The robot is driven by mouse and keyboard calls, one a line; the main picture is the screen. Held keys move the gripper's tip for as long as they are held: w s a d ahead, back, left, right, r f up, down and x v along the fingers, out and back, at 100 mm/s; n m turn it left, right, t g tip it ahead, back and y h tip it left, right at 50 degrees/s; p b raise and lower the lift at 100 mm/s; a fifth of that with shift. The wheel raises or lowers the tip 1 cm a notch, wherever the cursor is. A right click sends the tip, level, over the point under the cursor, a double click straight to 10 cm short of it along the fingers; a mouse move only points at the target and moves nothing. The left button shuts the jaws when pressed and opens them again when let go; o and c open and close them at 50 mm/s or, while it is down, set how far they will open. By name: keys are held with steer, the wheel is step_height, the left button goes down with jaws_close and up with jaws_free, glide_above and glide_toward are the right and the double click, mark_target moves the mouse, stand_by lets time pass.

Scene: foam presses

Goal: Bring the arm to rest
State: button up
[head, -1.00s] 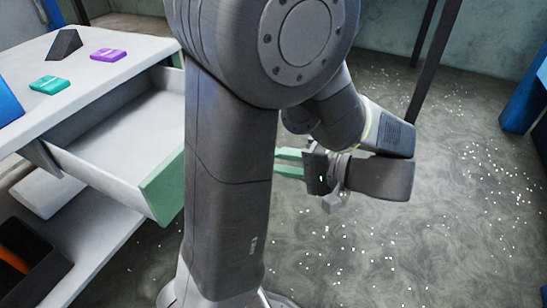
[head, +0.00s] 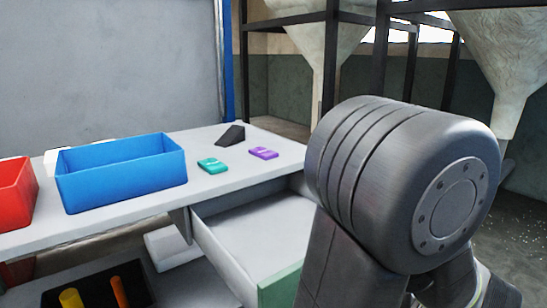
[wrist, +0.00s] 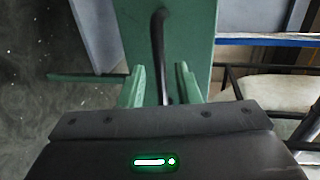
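My gripper (wrist: 160,88) shows in the wrist view with its two green fingers apart and nothing held between them. Beyond the fingers is a green panel (wrist: 190,35) with a dark curved bar (wrist: 158,45) on it, apparently the drawer's front and handle. The bar lines up with the gap between the fingers; I cannot tell how far off it is. In the head view my arm (head: 400,185) fills the right side, and my gripper is out of sight there.
A drawer (head: 280,285) stands pulled out under the white table (head: 120,220), empty where visible. On the table are a blue bin (head: 120,180), a red bin (head: 12,195), a teal piece (head: 213,166), a purple piece (head: 263,153) and a dark wedge (head: 231,135). Dark frames with hoppers (head: 320,45) stand behind.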

steer(key=shift+x, duration=2.1)
